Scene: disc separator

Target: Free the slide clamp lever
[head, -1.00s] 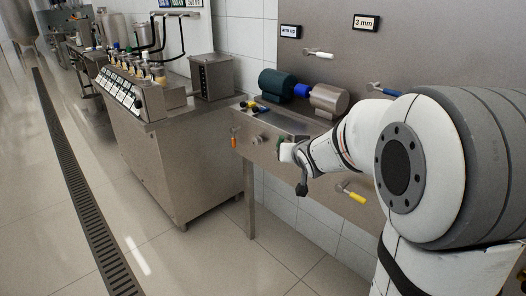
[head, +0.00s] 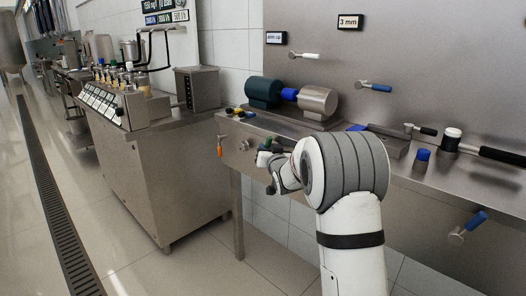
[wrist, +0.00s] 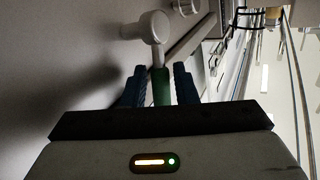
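In the wrist view a green-handled lever (wrist: 161,92) with a pale metal shank and round pivot (wrist: 154,26) sticks out from the steel front. No readable label shows whether it is the slide clamp lever. My gripper (wrist: 159,80) is open, with one blue finger on each side of the green handle and what look like narrow gaps between. The rear of the handle is hidden by the gripper body. In the head view my gripper (head: 268,160) is small at the bench's front face, and its fingers are hard to make out there.
An orange-handled lever (head: 219,147) hangs left on the bench front, and a blue-handled one (head: 470,223) sits right. A motor (head: 264,91), a black-handled mallet (head: 490,153) and a blue-capped piece (head: 422,159) are on the bench (head: 400,172). Floor at left is clear.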

